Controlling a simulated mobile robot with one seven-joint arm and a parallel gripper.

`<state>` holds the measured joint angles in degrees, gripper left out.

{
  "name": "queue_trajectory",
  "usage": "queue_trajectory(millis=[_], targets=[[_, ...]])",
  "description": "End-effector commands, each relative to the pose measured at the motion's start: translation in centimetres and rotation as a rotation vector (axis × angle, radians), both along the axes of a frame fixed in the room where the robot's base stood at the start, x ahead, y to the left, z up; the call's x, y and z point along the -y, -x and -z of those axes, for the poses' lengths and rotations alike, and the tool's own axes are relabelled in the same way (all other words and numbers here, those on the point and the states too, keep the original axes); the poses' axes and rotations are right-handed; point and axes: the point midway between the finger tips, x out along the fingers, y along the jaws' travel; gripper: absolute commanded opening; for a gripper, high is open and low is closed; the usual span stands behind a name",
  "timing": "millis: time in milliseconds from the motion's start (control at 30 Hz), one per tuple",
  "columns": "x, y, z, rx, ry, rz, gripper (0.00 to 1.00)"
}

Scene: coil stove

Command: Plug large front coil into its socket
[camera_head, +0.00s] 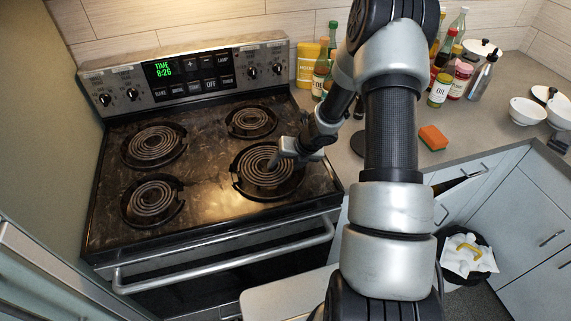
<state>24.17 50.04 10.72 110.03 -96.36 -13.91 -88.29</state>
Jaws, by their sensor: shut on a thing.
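The large front coil (252,176) is a dark spiral at the front right of the stove top. It lies over or in its dark round opening; a dark gap shows around its left and lower edge. My gripper (275,160) is at the coil's upper right side, shut on the coil. The fingertips are small and partly lost against the dark coil. The socket is hidden under the coil and my gripper, so I cannot tell whether the coil's prongs touch it.
Other coils sit at back left (154,146), front left (152,202) and back right (251,121). The control panel (190,75) rises behind. An oven handle (225,255) runs along the front. Bottles (440,90) and an orange sponge (433,137) stand on the right counter.

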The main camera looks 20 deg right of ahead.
Motion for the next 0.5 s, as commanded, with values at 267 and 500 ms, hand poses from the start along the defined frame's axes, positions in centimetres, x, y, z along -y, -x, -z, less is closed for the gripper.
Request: queue_trajectory(millis=[267, 500], targets=[[0.11, 1.88, 1.45, -0.033, 0.011, 0.007, 0.21], [0.11, 1.89, 1.33, -0.032, 0.012, 0.003, 0.67]])
